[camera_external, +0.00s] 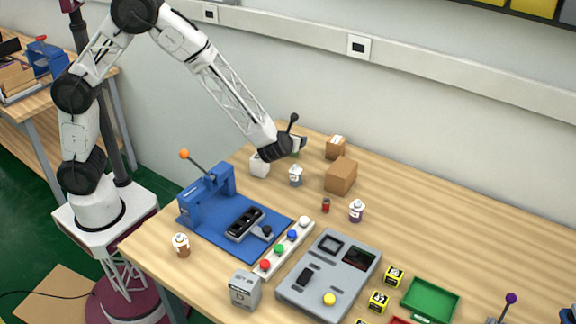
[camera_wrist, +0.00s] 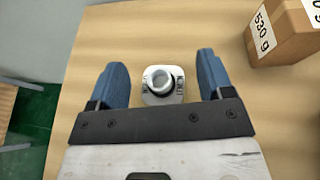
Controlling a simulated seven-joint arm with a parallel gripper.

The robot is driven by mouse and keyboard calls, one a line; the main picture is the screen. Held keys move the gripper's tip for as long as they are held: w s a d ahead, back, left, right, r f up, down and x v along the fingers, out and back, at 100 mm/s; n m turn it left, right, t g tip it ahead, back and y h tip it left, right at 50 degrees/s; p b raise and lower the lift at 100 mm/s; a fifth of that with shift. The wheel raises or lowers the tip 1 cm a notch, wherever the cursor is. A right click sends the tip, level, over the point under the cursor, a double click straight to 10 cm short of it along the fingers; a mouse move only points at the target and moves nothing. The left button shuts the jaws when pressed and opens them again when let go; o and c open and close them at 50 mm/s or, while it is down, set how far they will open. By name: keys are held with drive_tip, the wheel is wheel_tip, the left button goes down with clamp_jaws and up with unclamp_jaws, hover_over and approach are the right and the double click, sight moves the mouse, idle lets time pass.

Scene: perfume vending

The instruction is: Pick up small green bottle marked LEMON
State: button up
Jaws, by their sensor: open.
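My gripper (camera_wrist: 163,82) is open, with its two blue fingers apart. In the wrist view a small bottle with a round grey cap and pale shoulders (camera_wrist: 163,92) stands upright between the fingers, apart from both. Its label and body colour cannot be read from above. In the external view my gripper (camera_external: 291,147) is low over the far left of the table.
A cardboard box marked 530 g (camera_wrist: 283,32) stands right of the gripper.

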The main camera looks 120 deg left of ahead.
drive_tip(key=shift+c, duration=0.5)
drive_tip(key=c, duration=0.9)
drive_tip(key=shift+r, duration=0.1)
drive_tip(key=shift+r, duration=0.7)
wheel_tip(320, 180, up, 2)
drive_tip(key=s+d, duration=0.3)
drive_tip(key=d, duration=0.1)
drive_tip(key=s+d+r, duration=0.1)
drive_tip(key=s+d, duration=0.2)
drive_tip(key=s, duration=0.1)
drive_tip(key=s+d, duration=0.4)
drive_tip(key=shift+d+r, duration=0.2)
drive_tip(key=shift+d, duration=0.15)
